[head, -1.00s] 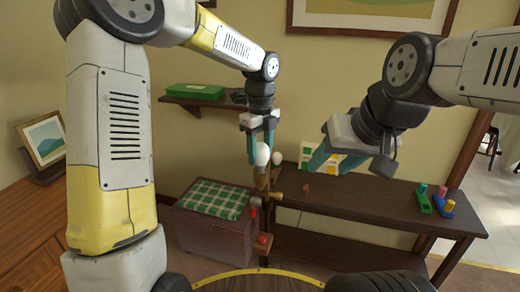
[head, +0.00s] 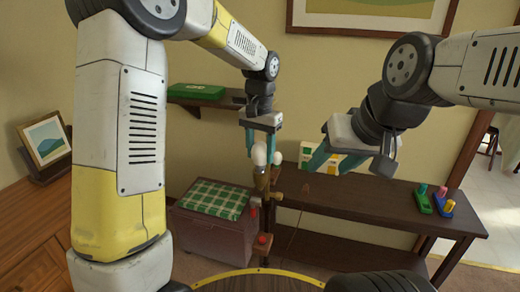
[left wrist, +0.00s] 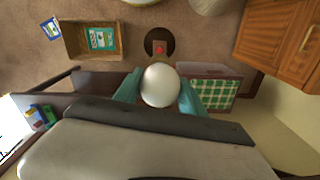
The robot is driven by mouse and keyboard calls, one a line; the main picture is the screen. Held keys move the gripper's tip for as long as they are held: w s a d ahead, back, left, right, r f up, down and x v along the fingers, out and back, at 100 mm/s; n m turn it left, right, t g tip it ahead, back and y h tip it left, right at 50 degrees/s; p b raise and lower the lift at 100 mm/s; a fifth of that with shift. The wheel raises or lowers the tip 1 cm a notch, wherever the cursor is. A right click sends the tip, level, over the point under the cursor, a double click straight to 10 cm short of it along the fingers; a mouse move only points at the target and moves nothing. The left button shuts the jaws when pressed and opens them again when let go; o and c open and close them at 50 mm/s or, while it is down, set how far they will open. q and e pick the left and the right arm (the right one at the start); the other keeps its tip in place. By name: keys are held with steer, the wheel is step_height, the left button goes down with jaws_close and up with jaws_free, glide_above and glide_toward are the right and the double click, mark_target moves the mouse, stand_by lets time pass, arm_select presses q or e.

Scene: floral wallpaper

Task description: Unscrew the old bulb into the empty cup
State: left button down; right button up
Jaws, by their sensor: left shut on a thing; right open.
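A white round bulb (head: 260,155) sits above a brass-coloured socket (head: 262,181) on a slim lamp post. My left gripper (head: 263,148) comes down from above with its teal fingers shut on this bulb. The left wrist view shows the bulb (left wrist: 160,86) between the two fingers. Whether its base is still in the socket is hidden. A second white bulb (head: 278,158) shows just behind, to the right. My right gripper (head: 324,158) is open and empty, above the dark bench. I cannot make out a cup for certain.
A dark wooden bench (head: 390,200) stands at right with coloured pegs in blocks (head: 430,204). A chest with a green checked cushion (head: 213,198) is left of the lamp. A wall shelf (head: 205,101) holds a green box (head: 195,90). A picture frame (head: 45,147) stands at far left.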

arm_select(q)
steer(key=c, duration=0.6)
jaws_free()
